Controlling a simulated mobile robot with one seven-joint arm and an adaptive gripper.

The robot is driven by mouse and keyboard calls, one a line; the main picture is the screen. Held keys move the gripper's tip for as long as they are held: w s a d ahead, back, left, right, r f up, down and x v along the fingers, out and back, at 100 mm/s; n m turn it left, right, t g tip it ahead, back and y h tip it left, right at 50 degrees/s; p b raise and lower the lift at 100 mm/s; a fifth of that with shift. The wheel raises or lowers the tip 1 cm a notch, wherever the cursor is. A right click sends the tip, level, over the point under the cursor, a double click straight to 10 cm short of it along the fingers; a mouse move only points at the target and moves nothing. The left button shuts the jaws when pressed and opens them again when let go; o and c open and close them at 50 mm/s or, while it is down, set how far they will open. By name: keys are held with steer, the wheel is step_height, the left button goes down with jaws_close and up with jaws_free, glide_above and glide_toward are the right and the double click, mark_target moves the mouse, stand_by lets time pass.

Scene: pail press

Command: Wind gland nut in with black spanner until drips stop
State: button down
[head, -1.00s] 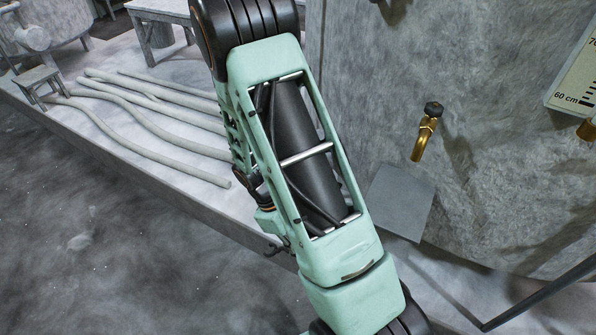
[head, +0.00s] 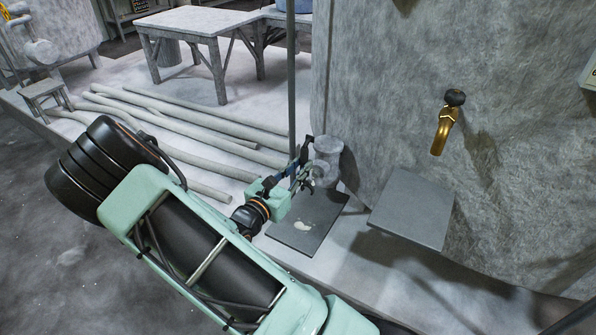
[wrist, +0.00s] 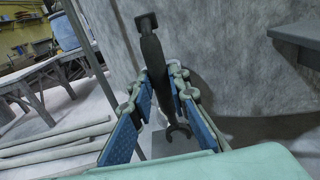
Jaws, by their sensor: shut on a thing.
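My gripper (wrist: 156,88) is shut on a black spanner (wrist: 152,55) in the wrist view, its blue-padded fingers on either side of the shaft. In the head view my gripper (head: 300,180) is beside a short grey cylindrical fitting (head: 327,155), left of the big grey wall. A brass tap (head: 444,130) with a black knob is on that wall, well to the right of my gripper. I cannot make out a gland nut or falling drips.
A dark plate (head: 300,236) with a pale wet-looking patch lies below my gripper. A grey shelf (head: 412,208) juts out beneath the tap. A thin upright pole (head: 291,80) stands just behind my gripper. Long pipes (head: 190,125) lie on the platform; a table (head: 195,22) stands behind.

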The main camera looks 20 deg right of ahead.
steer(key=shift+w+a+t, duration=0.15)
steer(key=shift+w+t, duration=0.15)
steer(key=shift+w, duration=0.05)
steer(key=shift+r, duration=0.1)
steer(key=shift+r, duration=0.1)
steer(key=shift+x, duration=2.15)
steer(key=shift+w+p, duration=0.1)
steer(key=shift+p, duration=0.25)
steer(key=shift+x, duration=1.05)
